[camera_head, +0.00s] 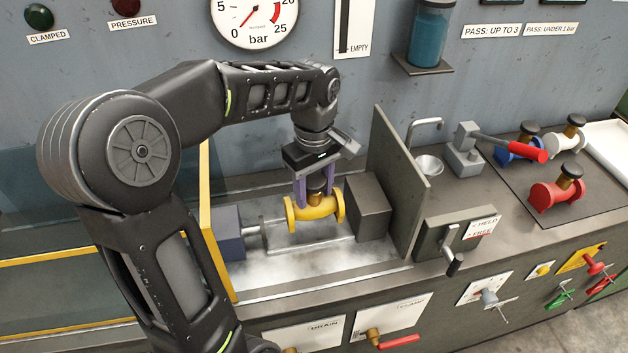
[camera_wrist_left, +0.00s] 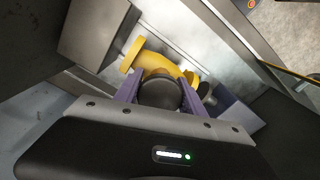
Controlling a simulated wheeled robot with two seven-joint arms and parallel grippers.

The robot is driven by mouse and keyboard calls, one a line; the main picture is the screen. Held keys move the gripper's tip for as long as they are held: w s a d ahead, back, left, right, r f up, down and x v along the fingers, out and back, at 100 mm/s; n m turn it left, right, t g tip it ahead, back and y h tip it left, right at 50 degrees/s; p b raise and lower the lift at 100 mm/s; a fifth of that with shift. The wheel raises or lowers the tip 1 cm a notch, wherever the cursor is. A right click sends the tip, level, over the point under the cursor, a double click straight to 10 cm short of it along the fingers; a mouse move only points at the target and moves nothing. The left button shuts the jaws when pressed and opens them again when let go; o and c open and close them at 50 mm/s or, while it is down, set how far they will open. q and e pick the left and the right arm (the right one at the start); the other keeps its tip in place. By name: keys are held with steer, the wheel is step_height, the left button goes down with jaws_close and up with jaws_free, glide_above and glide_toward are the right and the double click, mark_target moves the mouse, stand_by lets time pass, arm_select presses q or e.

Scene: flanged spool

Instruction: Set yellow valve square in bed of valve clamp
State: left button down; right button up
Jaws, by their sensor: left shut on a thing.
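The yellow valve (camera_head: 315,210) is in the clamp bed between a blue-grey jaw block (camera_head: 229,234) on the left and a dark grey block (camera_head: 367,207) on the right. Its flanges face the two blocks, and it looks roughly in line with them. My left gripper (camera_head: 314,190) points down and its purple fingers are shut on the valve's dark top. In the left wrist view the yellow valve (camera_wrist_left: 160,60) shows beyond the fingers, with the dark round top between them. I cannot tell whether the valve touches the bed. My right gripper is not in view.
A tall grey panel (camera_head: 398,165) stands right of the clamp, and a yellow-edged frame (camera_head: 215,225) stands left. Red, blue and white valves (camera_head: 557,188) stand on a dark mat at the right. A lever plate (camera_head: 455,240) marked held and free is beside the panel.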

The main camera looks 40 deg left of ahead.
mark_target(314, 203)
arm_select(q)
steer(key=shift+r, duration=0.1)
steer(key=shift+f, duration=1.85)
steer(key=shift+f, duration=0.15)
steer(key=c, duration=0.7)
jaws_free()
step_height(314, 203, up, 12)
steer(key=shift+r, duration=0.1)
